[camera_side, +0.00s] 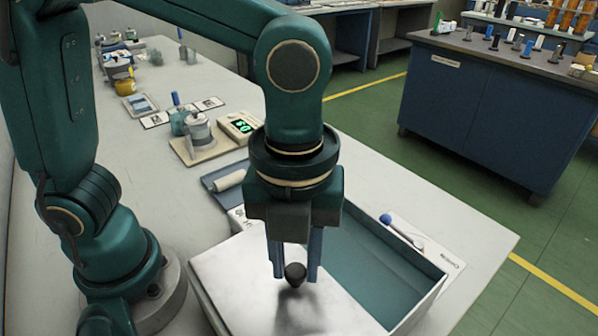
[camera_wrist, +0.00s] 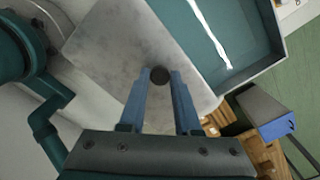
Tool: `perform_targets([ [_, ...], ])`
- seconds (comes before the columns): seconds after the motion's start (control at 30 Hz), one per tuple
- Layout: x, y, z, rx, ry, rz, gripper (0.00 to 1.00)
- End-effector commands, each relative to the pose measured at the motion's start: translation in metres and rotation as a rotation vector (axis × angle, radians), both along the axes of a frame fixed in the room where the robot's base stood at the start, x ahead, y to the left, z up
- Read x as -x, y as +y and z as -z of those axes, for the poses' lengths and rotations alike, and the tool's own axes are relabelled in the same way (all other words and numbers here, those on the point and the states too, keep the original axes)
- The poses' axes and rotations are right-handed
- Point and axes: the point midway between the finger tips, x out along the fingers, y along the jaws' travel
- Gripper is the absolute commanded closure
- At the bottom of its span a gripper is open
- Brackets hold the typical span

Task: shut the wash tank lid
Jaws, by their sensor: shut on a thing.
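The wash tank (camera_side: 425,291) is a pale-walled box with a teal inside at the front of the bench. Its lid (camera_side: 225,275) is a flat pale metal plate with a dark round knob (camera_side: 295,272). The lid lies on the tank's left part, and the right part of the tank is open. My gripper (camera_side: 294,262) points down with its blue fingers on both sides of the knob, shut on it. In the wrist view the knob (camera_wrist: 160,75) sits between the fingertips, and the open teal strip lies beyond the lid (camera_wrist: 120,45).
A blue-ended tool (camera_side: 387,219) lies on a white card right behind the tank. A blue tray with a white roll (camera_side: 229,180) and a device with a green display (camera_side: 240,126) stand farther back. Bare bench top (camera_side: 470,232) lies to the right.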

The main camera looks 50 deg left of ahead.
Motion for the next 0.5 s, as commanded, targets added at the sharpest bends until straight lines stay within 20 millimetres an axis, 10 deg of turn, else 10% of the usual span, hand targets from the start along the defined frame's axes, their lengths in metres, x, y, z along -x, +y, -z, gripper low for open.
perform_targets([
  [0.5,-0.054,-0.001,-0.001,0.003,-0.004,-0.006,1.0],
])
